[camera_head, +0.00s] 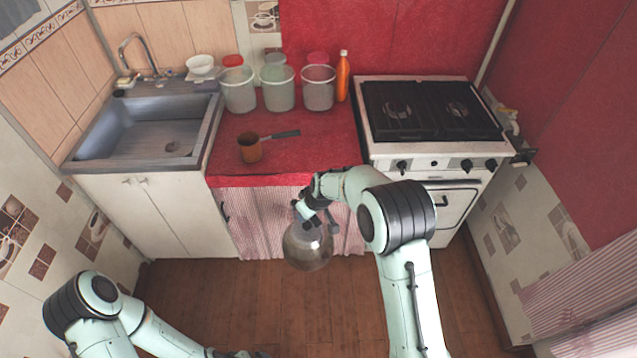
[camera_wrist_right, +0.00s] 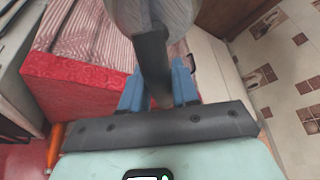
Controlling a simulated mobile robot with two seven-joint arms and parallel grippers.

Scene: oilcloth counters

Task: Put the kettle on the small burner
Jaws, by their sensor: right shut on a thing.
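The round grey kettle (camera_head: 307,249) hangs in the air in front of the counter's striped curtain. My right gripper (camera_head: 312,214) is shut on its dark handle, which shows between the blue fingers (camera_wrist_right: 158,88) in the right wrist view. The kettle's body (camera_wrist_right: 165,14) is partly cut off there. The white stove (camera_head: 432,158) stands to the right, with two burners under a black grate. The right burner (camera_head: 457,109) looks smaller than the left burner (camera_head: 397,109). Both burners are clear. My left gripper (camera_head: 236,353) is at the bottom edge, mostly cut off; its fingers cannot be made out.
A brown pot (camera_head: 250,149) with a dark handle sits on the red counter (camera_head: 305,150). Several clear buckets, including one at the right (camera_head: 318,89), and an orange bottle (camera_head: 342,78) stand behind it. The sink (camera_head: 150,130) is at the left. The grate is free.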

